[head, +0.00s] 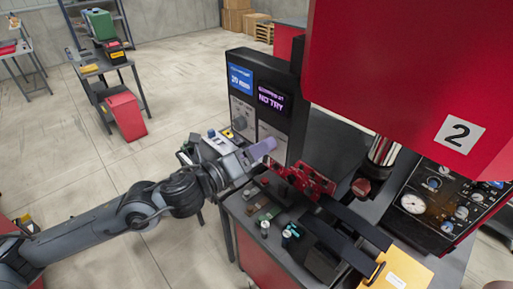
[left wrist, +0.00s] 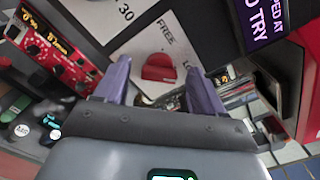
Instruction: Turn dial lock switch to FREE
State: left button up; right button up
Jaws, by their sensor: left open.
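The dial lock switch (left wrist: 160,67) is a red knob on a light plate marked FREE, with a second label partly covered at its lower right. It shows in the left wrist view between the two purple fingers of my left gripper (left wrist: 158,69). The fingers are open, one on each side of the knob; I cannot tell whether they touch it. In the head view my left gripper (head: 263,148) is in front of the lower part of the black control panel (head: 296,122), and I cannot make out the red knob there. My right gripper is not in view.
A red device (head: 303,180) stands on the bench right of my left gripper, with small parts (head: 264,228) in front. A purple NO TRY screen (head: 271,99) and a blue screen (head: 240,79) are on the panel. A big red housing (head: 420,70) overhangs at right.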

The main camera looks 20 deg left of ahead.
pick_arm(q)
jog(key=shift+c, duration=0.5)
jog(key=c, duration=1)
jog(key=shift+o, duration=0.2)
jog(key=shift+f+n+p, duration=0.15)
jog(key=shift+n+p, duration=2.35)
jog(key=shift+n, duration=2)
jog(key=shift+f+n+p, duration=0.15)
jog(key=shift+n+p, duration=2.3)
jog(key=shift+n, duration=2.05)
